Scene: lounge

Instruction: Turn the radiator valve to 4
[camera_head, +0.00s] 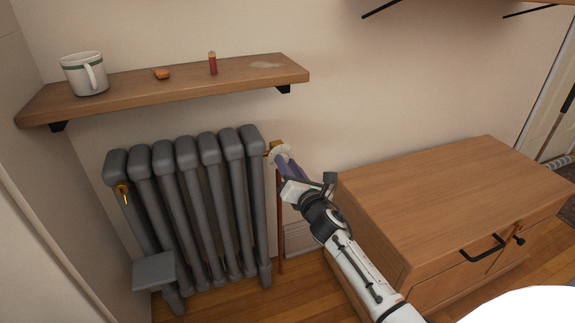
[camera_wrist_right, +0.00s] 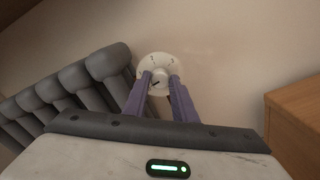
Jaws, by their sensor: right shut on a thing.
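The grey cast-iron radiator (camera_head: 190,205) stands against the wall below a shelf. Its white round valve dial (camera_head: 279,152) is at the radiator's upper right end, on a copper pipe. My right gripper (camera_head: 282,160) reaches in from the lower right, its purple fingers shut on the valve knob. In the right wrist view the dial (camera_wrist_right: 160,62) faces me, with the fingers (camera_wrist_right: 160,85) on both sides of its central knob. A dark pointer mark on the knob points to the lower left. Small numerals show on the dial's upper part; the lower part is hidden by the fingers. My left gripper is not in view.
A wooden cabinet (camera_head: 450,200) stands close on the right of my arm. Above the radiator is a wooden shelf (camera_head: 180,90) with a mug (camera_head: 84,75), a small orange piece (camera_head: 161,73) and a red battery-like cylinder (camera_head: 213,64). A copper pipe (camera_head: 281,230) runs down to the floor.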

